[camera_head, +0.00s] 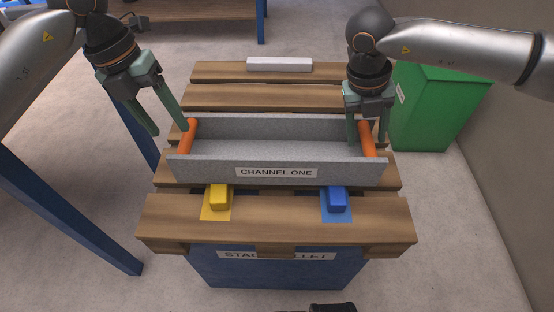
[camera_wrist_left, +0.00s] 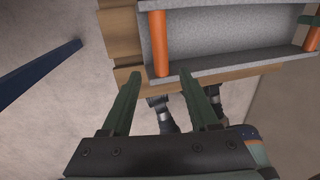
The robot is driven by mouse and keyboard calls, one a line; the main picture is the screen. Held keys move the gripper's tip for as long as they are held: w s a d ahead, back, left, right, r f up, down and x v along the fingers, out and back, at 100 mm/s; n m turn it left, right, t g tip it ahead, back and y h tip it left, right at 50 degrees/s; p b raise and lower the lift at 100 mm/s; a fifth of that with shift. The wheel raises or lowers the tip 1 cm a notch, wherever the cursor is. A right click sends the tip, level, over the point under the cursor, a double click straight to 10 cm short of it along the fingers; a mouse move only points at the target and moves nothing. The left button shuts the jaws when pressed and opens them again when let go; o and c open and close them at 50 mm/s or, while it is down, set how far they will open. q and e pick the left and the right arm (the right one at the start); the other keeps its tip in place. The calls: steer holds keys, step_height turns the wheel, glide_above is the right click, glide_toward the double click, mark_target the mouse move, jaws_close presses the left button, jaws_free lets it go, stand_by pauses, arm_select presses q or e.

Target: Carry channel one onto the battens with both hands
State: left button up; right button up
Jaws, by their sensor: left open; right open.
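Channel one (camera_head: 276,172) is a grey speckled trough with a labelled front wall and an orange bar handle at each end. It lies across the wooden slats of the pallet (camera_head: 160,212). My left gripper (camera_head: 171,131) is open and empty, at the left of the left handle (camera_head: 187,140). In the left wrist view that handle (camera_wrist_left: 159,45) is beyond the open fingertips (camera_wrist_left: 158,76), not between them. My right gripper (camera_head: 367,144) is open at the right handle (camera_head: 366,138), its fingers on either side of it. I cannot tell which pieces are the battens.
A yellow block (camera_head: 218,197) and a blue block (camera_head: 337,198) sit on matching patches in front of the channel. A pale bar (camera_head: 279,64) lies on the back slat. A green bin (camera_head: 437,105) stands at the right. A blue post (camera_head: 85,215) is at the left.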

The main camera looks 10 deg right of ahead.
arm_select(q)
steer(key=v, duration=0.4)
steer(key=shift+a+r, duration=0.1)
steer(key=shift+r, duration=0.15)
arm_select(e)
steer(key=v, duration=1.2)
